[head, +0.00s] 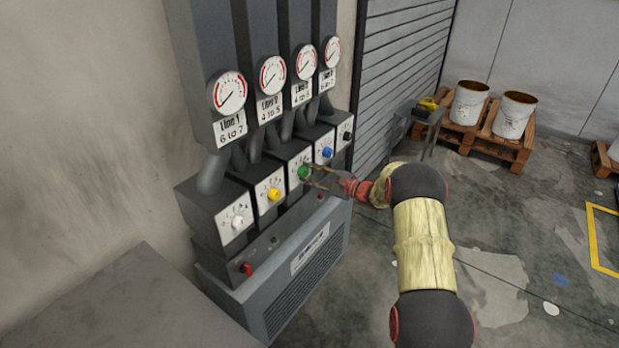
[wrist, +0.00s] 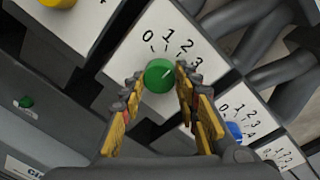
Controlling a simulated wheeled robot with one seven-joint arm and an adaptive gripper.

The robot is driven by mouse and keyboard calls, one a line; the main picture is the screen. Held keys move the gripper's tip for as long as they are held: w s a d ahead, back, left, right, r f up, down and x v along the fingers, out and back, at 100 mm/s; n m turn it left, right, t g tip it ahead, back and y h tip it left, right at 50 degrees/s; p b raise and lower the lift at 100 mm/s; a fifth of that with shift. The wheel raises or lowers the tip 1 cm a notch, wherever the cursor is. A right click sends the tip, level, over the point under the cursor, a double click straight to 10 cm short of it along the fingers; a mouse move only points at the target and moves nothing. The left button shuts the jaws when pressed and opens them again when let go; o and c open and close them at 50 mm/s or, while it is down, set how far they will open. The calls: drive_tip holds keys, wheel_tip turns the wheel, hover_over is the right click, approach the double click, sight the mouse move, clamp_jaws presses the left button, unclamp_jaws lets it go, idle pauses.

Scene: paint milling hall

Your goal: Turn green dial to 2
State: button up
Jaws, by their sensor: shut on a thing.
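The green dial (wrist: 158,78) sits on a white plate (wrist: 128,62) marked 0, 1, 2, 3 in the wrist view. A pale line on it points to the upper right, toward the 2 and 3 side; I cannot tell the exact number. In the head view the green dial (head: 303,172) is on the middle box of the row. My gripper (head: 311,176) reaches it from the right and is shut on it, one finger on each side. In the wrist view the gripper fingers (wrist: 159,74) flank the dial. The 4 mark is hidden.
Yellow (head: 274,194), white (head: 237,222), blue (head: 327,152) and black (head: 347,136) dials flank it. Gauges stand above with labels, including "Line 1, 6 to 7" (head: 230,129). A red knob (head: 246,269) is below. Buckets (head: 514,115) stand on pallets at the back right.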

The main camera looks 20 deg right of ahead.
idle(0.4)
drive_tip(key=o, duration=1.2)
drive_tip(key=shift+c, duration=0.2)
drive_tip(key=v, duration=1.2)
